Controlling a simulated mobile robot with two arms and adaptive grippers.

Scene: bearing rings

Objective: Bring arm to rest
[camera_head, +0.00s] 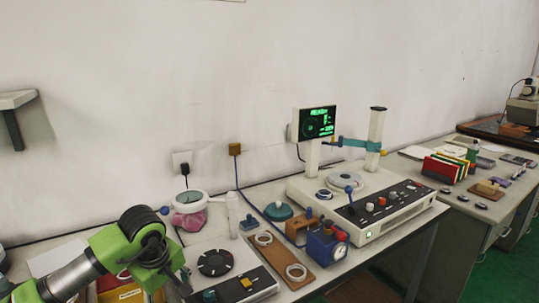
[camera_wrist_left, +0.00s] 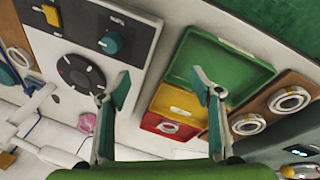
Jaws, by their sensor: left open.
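My left arm comes in from the lower left in the head view, above the front left of the bench. In the wrist view my left gripper (camera_wrist_left: 166,94) is open, with its two teal-padded fingers apart and nothing between the pads. Beyond the fingers are a green bin (camera_wrist_left: 222,68), a yellow bin (camera_wrist_left: 184,102) and a red bin (camera_wrist_left: 150,122) in a row. A metal ring (camera_wrist_left: 168,127) lies in the red bin. A brown board with bearing rings (camera_wrist_left: 290,99) is on the right. My right gripper is in neither view.
A control box with a black dial (camera_head: 215,262) and knobs stands close beside my left arm. A brown board (camera_head: 281,259) with two rings, a blue device (camera_head: 326,245) and a measuring machine with a green-lit screen (camera_head: 317,122) stand farther right. The wall is behind.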

